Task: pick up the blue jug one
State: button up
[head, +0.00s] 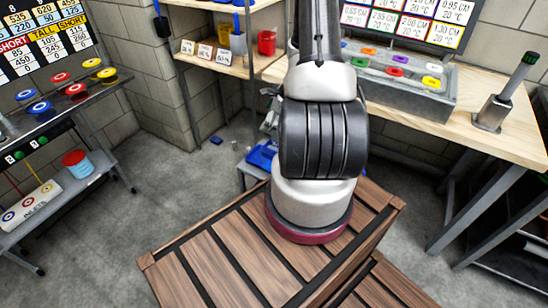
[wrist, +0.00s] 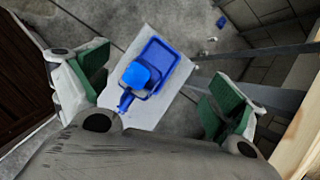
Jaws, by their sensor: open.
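The blue jug (wrist: 137,76) shows in the wrist view from above, near the picture's middle, on or over a blue tray (wrist: 172,54). A narrow blue part of it points down toward my gripper's base. The tray lies on a pale grey slab (wrist: 143,114). My gripper (wrist: 158,92) is open, with one green pad left and one right of the jug; no contact shows. In the head view my arm hides most of this spot; a blue piece (head: 262,155) shows left of it, and I cannot tell tray from jug.
A brown wooden crate (head: 210,262) stands in front. A workbench (head: 490,125) with a grey filter box (head: 400,92) is at right. A shelf (head: 232,68) with a red container (head: 266,42) is behind. Coloured discs stand on a left rack. Small bits lie on the grey floor (head: 165,170).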

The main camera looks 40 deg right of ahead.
jog(key=s+d+f+m, duration=0.1)
jog(key=f, duration=0.2)
jog(key=s+f+m, duration=0.1)
jog(key=f+m, duration=0.1)
jog(key=f, duration=0.1)
jog(key=s+d+f+m, duration=0.1)
jog(key=f, duration=0.2)
jog(key=shift+s+d+f+g+h, duration=0.3)
jog(key=shift+s+d+f+g, duration=0.05)
jog(key=shift+f+g, duration=0.05)
jog(key=x, duration=0.7)
jog(key=shift+a+f, duration=0.15)
jog(key=shift+a, duration=0.15)
jog(key=c, duration=1.2)
notch_tip(320, 180, up, 8)
send_over(268, 142)
jog(key=w, duration=0.1)
jog(key=f, duration=1)
jog(key=shift+w+d+f, duration=0.15)
jog(key=shift+w, duration=0.05)
